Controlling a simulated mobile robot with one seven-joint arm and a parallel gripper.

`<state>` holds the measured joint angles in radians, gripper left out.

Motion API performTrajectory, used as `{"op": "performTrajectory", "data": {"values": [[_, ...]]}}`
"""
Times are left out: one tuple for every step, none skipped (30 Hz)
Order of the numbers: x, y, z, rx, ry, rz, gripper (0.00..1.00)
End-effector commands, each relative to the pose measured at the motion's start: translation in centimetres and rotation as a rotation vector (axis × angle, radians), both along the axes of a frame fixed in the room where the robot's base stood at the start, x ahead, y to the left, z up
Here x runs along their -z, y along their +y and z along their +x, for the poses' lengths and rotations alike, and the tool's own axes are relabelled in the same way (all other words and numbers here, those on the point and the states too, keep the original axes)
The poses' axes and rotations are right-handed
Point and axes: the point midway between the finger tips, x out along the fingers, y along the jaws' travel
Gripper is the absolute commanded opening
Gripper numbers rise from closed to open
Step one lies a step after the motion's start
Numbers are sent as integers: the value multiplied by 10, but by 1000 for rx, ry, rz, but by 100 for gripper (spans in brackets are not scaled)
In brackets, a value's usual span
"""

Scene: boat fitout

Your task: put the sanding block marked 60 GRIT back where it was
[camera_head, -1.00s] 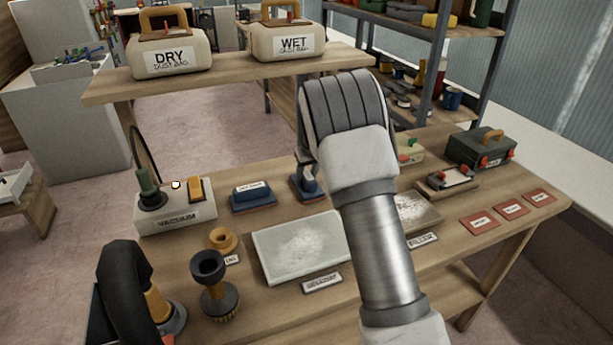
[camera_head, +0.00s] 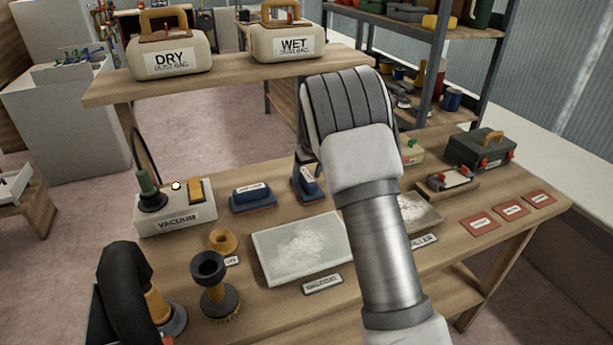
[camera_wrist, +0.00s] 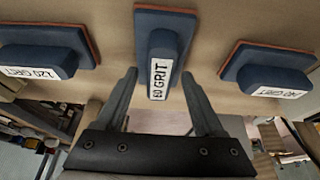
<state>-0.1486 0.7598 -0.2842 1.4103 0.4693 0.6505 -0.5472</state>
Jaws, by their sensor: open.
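The sanding block marked 60 GRIT (camera_wrist: 159,50) is blue with a reddish edge on its pad. It appears to rest on the bench. In the wrist view it lies between the two fingertips of my gripper (camera_wrist: 159,74), with a visible gap on each side. The fingers are open and hold nothing. Its label runs lengthwise between the fingers. A blue block, probably this one, shows in the head view (camera_head: 308,184) beside my gripper's underside; its label is unreadable there. My fingers are mostly hidden behind my wrist in that view.
Blue blocks flank it in the wrist view: one marked 120 GRIT (camera_wrist: 38,60), and one (camera_wrist: 268,70) with an unclear label. The vacuum box (camera_head: 175,215), sanded panel (camera_head: 300,245) and dark toolbox (camera_head: 480,150) stand on the bench. A shelf (camera_head: 230,75) with dust bags is behind.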

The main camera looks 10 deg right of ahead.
Motion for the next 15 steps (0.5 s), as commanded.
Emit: {"op": "performTrajectory", "data": {"values": [[-11,-1,-3,1,-4,1,70],[-17,-1,-5,1,-5,1,70],[-24,-2,-9,1,-3,2,70],[-31,-2,-11,1,-4,1,70],[-37,-3,-13,1,-4,1,70],[-45,-3,-17,1,-5,1,70],[-50,-4,-19,1,-4,1,70],[-57,-4,-22,0,-3,1,70],[-64,-5,-25,0,-3,1,70],[-69,-5,-27,1,-4,1,70],[-74,-6,-29,1,-4,1,70],[-80,-6,-32,1,-2,1,70],[-84,-7,-33,1,-2,1,70],[-87,-7,-35,1,-2,1,70],[-91,-7,-37,1,-2,1,70]]}}
